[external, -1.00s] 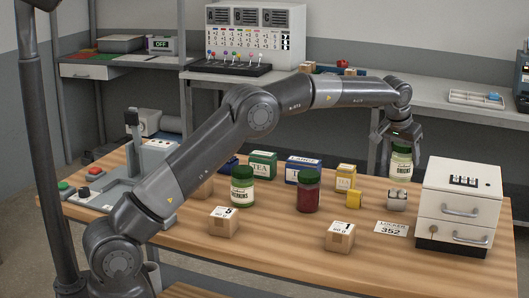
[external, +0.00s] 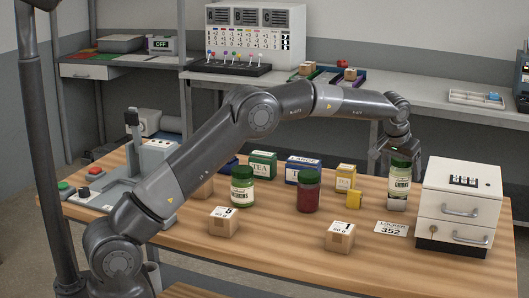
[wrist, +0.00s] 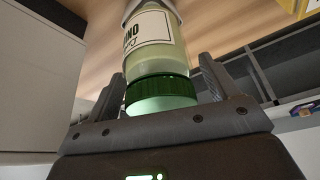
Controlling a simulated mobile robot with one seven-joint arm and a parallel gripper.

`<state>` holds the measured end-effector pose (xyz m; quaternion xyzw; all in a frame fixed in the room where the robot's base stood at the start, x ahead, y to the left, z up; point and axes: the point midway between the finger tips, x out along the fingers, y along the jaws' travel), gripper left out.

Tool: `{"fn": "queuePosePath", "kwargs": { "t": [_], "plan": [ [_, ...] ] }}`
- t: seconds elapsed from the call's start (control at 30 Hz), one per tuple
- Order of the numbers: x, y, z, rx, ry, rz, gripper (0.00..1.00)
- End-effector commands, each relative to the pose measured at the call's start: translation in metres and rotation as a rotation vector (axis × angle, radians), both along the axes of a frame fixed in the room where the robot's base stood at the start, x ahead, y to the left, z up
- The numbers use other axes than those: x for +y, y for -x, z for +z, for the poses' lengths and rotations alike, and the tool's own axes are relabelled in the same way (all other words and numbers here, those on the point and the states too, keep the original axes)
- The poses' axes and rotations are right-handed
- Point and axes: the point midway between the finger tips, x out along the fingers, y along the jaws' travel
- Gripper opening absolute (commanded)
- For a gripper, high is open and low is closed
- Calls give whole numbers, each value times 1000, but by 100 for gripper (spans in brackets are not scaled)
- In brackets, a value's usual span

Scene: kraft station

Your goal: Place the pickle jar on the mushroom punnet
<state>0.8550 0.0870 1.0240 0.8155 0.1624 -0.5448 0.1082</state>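The pickle jar (external: 400,184), a pale jar with a green lid and white label, stands roughly upright at the right of the table. The jar's base seems to touch the punnet, but I cannot be sure. A bit of white shows past the jar's base in the wrist view.
A white drawer cabinet (external: 458,205) stands close on the right. A yellow block (external: 353,200) and a yellow box (external: 345,177) are left of the jar. A red jar (external: 308,190), another green-lidded jar (external: 242,187) and small cartons stand further left. A locker card (external: 390,229) lies in front.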

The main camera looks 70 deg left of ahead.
Motion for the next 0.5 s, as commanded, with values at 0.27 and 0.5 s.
{"fn": "queuePosePath", "kwargs": {
  "t": [0.27,0.5],
  "plan": [
    [0,0,1,-1,0,0,83],
    [-4,10,30,-3,0,0,83]
  ]
}}
